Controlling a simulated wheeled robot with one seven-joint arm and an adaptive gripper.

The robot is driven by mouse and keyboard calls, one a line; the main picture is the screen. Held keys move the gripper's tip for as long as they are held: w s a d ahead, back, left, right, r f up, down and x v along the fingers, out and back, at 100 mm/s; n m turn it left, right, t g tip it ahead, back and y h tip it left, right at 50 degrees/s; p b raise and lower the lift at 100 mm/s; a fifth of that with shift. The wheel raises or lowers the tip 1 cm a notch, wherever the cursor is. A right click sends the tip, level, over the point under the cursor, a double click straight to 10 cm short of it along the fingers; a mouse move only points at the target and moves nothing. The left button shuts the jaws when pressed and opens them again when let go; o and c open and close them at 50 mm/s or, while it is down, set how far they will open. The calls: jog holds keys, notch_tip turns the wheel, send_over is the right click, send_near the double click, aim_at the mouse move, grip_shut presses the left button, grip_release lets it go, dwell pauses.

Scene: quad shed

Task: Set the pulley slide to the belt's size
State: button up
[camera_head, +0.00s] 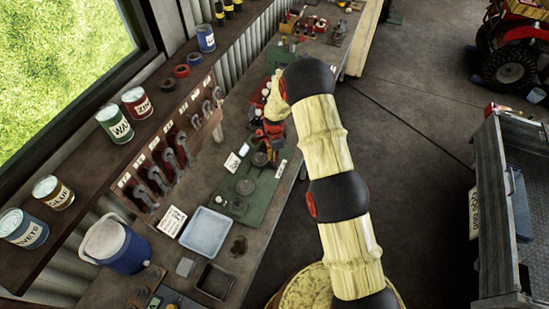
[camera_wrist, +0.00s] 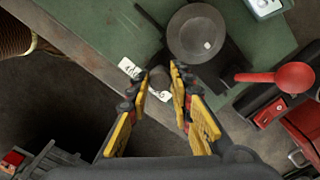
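A green board (camera_head: 265,203) lies on the bench with round dark grey discs on it, one nearer (camera_head: 245,187) and one farther (camera_head: 260,158). In the wrist view a grey round pulley (camera_wrist: 195,34) sits on a dark strip on the green board (camera_wrist: 100,30). Small white tags with dark marks (camera_wrist: 130,68) lie at the board's edge, one partly behind my fingers. My gripper (camera_wrist: 160,75) is open and empty, its fingertips beside the pulley in the picture. In the head view my arm hides part of the board. I cannot make out the belt.
A red round-ended lever (camera_wrist: 290,77) stands right of the pulley. A blue tray (camera_head: 206,231), a black tray (camera_head: 214,281) and a blue bucket (camera_head: 122,246) sit at the near end of the bench. Wrenches hang on a rack (camera_head: 160,165). A trailer (camera_head: 492,220) stands on the right.

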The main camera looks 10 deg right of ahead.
jog(key=o, duration=0.5)
jog(key=shift+c, duration=0.2)
notch_tip(320, 180, up, 12)
dwell(0.4)
dwell(0.5)
